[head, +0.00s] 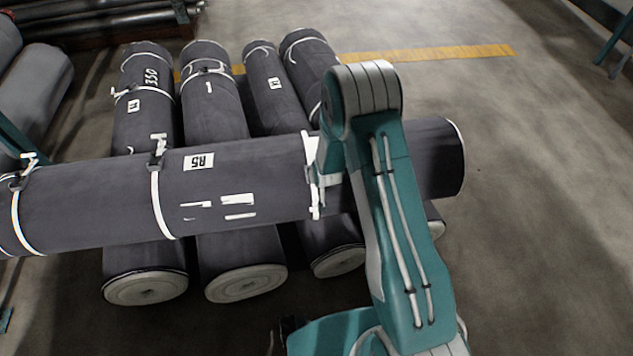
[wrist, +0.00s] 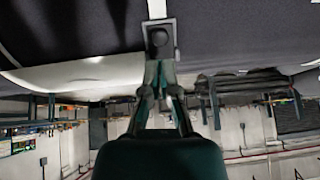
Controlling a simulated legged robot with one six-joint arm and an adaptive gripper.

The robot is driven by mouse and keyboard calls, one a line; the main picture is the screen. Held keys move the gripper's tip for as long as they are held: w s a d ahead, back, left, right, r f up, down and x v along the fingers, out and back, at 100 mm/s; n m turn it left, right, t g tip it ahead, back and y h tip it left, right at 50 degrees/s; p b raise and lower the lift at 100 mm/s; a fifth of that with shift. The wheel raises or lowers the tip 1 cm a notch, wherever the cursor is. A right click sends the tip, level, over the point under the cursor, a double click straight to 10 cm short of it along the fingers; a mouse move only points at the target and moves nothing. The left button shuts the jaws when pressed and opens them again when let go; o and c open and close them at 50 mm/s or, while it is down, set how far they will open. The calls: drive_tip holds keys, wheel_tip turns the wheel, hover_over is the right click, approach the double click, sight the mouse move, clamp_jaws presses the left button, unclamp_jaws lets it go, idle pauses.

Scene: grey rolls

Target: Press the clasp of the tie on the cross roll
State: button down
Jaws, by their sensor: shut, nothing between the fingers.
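The dark grey cross roll (head: 262,165), labelled R5, lies across several parallel rolls. White ties circle it at the far left (head: 16,215), at left of centre (head: 155,195) and by my gripper at right (head: 309,150). In the wrist view, the roll (wrist: 75,25) fills the top. A white tie (wrist: 156,8) runs down to a dark clasp (wrist: 161,38) with a round button. My gripper (wrist: 158,68) is shut and empty. Its fingertips are at the clasp's lower edge; I cannot tell whether they touch. In the head view my arm hides the fingertips and that clasp.
Several lower rolls, such as one marked 350 (head: 146,110), lie side by side beneath the cross roll. More rolls (head: 35,85) lie at the left. The concrete floor (head: 550,220) at right is clear, with a yellow line (head: 440,54) behind.

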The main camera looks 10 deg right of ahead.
drive_tip(key=s+r, duration=0.1)
drive_tip(key=s, duration=0.8)
drive_tip(key=shift+s+d, duration=0.2)
drive_tip(key=shift+s, duration=0.2)
drive_tip(key=shift+r, duration=0.1)
drive_tip(key=s+d+r, duration=0.1)
drive_tip(key=s+r, duration=0.1)
drive_tip(key=r, duration=1)
drive_tip(key=s+d+r, duration=0.1)
drive_tip(key=r, duration=1.2)
drive_tip(key=s+d+r, duration=0.1)
drive_tip(key=s+r, duration=0.6)
drive_tip(key=s, duration=0.2)
drive_tip(key=s+d+r+g, duration=0.1)
drive_tip(key=s+r, duration=0.6)
drive_tip(key=s, duration=0.3)
drive_tip(key=shift+s+d+r+h, duration=0.15)
drive_tip(key=shift+s+r+h, duration=0.05)
drive_tip(key=shift+h, duration=0.1)
